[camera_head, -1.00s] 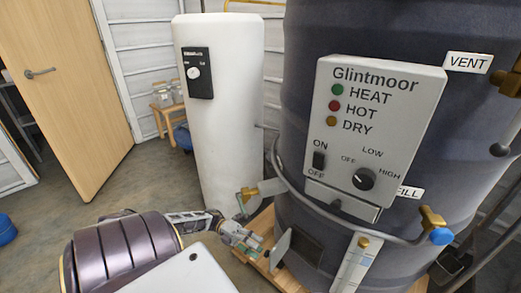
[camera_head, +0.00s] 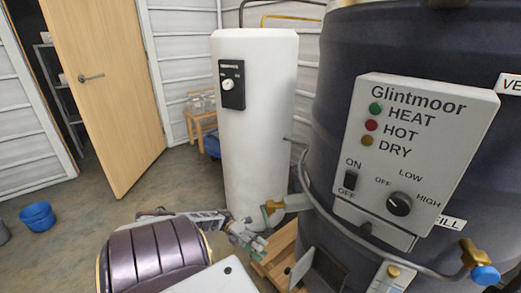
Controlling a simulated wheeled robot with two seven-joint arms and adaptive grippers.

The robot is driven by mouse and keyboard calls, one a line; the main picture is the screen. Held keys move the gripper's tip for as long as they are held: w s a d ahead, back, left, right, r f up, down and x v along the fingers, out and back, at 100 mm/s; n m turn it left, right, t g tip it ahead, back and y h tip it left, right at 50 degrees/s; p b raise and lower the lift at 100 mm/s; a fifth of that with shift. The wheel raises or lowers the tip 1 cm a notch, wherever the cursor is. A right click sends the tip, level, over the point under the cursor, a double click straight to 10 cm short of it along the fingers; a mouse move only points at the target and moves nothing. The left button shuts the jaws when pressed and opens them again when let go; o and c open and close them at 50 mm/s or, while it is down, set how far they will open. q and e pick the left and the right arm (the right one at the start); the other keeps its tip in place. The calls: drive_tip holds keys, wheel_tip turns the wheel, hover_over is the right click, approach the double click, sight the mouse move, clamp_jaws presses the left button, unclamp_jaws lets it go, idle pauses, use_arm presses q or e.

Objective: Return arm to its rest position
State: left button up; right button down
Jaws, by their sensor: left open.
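My left arm comes in from the lower left, with its dark ribbed section (camera_head: 155,255) in the foreground. My left gripper (camera_head: 254,238) is open, with nothing seen between its fingers. It is in front of the foot of the white cylinder (camera_head: 252,130) and just below and left of a brass valve (camera_head: 271,207) on the dark hopper's pipe. I cannot tell whether it touches the valve. The hopper (camera_head: 340,100) fills the right side, with its Glintmoor control panel (camera_head: 415,150). My right gripper is not in view.
A small open flap (camera_head: 301,268) is low on the hopper, above a wooden pallet (camera_head: 277,262). A brass valve with a blue knob (camera_head: 485,276) is at lower right. A blue bucket (camera_head: 38,217) stands left on open floor, near an open wooden door (camera_head: 100,90).

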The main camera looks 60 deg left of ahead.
use_arm(q)
drive_tip(key=shift+w, duration=0.1)
idle(0.5)
